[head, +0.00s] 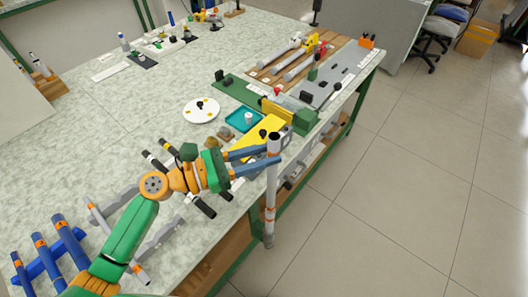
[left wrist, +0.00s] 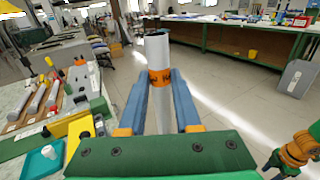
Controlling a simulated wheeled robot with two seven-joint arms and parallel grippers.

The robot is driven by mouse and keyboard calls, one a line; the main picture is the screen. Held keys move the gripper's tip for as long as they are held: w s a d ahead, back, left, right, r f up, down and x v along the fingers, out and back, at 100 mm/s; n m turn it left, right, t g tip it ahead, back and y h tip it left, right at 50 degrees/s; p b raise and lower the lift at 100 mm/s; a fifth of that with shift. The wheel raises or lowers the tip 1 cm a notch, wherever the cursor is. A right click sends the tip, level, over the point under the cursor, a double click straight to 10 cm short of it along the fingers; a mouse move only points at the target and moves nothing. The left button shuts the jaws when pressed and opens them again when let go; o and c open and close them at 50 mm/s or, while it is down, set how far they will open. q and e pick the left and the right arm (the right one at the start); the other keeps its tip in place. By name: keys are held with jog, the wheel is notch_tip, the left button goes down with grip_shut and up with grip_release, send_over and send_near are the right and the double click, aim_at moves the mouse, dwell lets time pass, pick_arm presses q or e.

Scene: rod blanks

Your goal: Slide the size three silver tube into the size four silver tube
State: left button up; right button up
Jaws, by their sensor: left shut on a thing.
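My left gripper (head: 272,154) is shut on a long silver tube (head: 270,187) near its upper end. The tube hangs nearly upright past the table's front edge, with its open end up. In the left wrist view the same tube (left wrist: 158,105) stands between the blue fingers, with a dark-marked orange band; I cannot read its number surely. Another silver tube (head: 105,229) with orange bands lies across grey supports at the lower left; its size is not readable.
Several blue tubes (head: 46,258) rest on a blue rack at the lower left. Black-ended rods lie partly behind my left arm. A white disc (head: 201,111), teal tray (head: 258,113) and yellow block (head: 270,124) are farther back. The floor (head: 410,190) to the right is clear.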

pick_arm(q)
notch_tip(320, 180, down, 16)
jog(key=b, duration=1.3)
jog(key=shift+f, duration=0.25)
dwell(4.3)
jog(key=o, duration=1.1)
jog(key=shift+c, duration=0.2)
jog(key=b+v, duration=0.1)
jog(key=v, duration=0.6)
jog(key=shift+b, duration=0.35)
jog(key=shift+s, duration=0.1)
